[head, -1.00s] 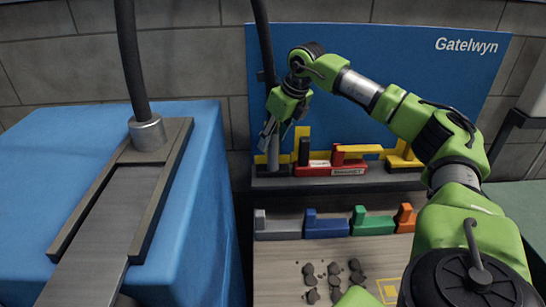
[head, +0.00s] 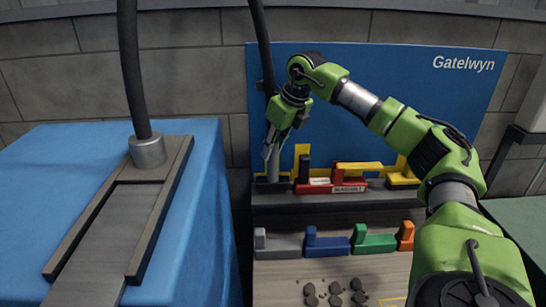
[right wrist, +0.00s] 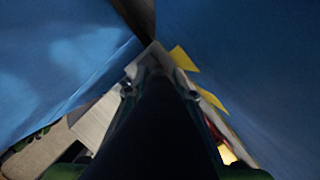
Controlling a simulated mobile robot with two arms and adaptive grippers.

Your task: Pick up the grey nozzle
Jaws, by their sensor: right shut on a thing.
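The grey nozzle (head: 273,172) is a slim upright cylinder at the left end of the dark shelf, below a black hose (head: 262,45) that hangs from above. My right gripper (head: 271,147) points down at it and is shut on it. The nozzle's lower end is at the shelf holder; whether it touches is hard to tell. In the right wrist view, a dark long shape, likely the hose (right wrist: 160,125), fills the middle between the fingers and hides the grip. My left gripper is not in view.
The shelf (head: 330,199) carries red and yellow holders with a dark upright piece close right of the nozzle. Below stand grey, blue, green and orange blocks (head: 327,243). A blue board (head: 400,90) is behind. A blue-covered box (head: 75,170) with a second hose stands left.

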